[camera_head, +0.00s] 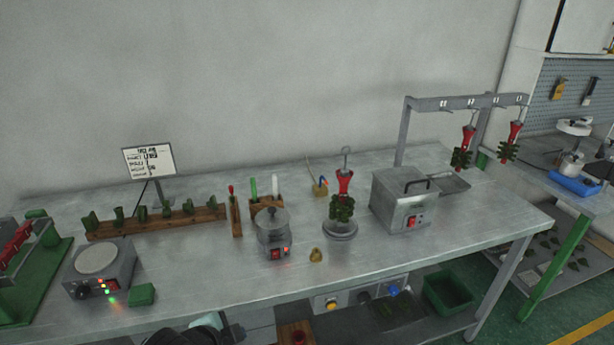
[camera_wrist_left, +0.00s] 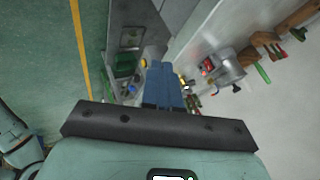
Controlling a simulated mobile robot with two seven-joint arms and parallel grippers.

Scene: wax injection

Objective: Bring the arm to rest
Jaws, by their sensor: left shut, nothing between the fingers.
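My left gripper (camera_wrist_left: 162,66) shows in the left wrist view. Its blue fingers are together with nothing between them. It points past the edge of the steel workbench (camera_wrist_left: 212,40), and no object touches its fingers. In the head view, only a dark and teal part of my own arm shows at the bottom edge, left of the middle. My right gripper is in neither view.
On the steel workbench (camera_head: 180,262) stand a hot plate (camera_head: 98,268), a small pot (camera_head: 272,233), a red and green wax tree (camera_head: 343,197) and a metal box heater (camera_head: 402,203). A hanging rack (camera_head: 402,130) stands behind. A green bin (camera_head: 450,292) is on the lower shelf.

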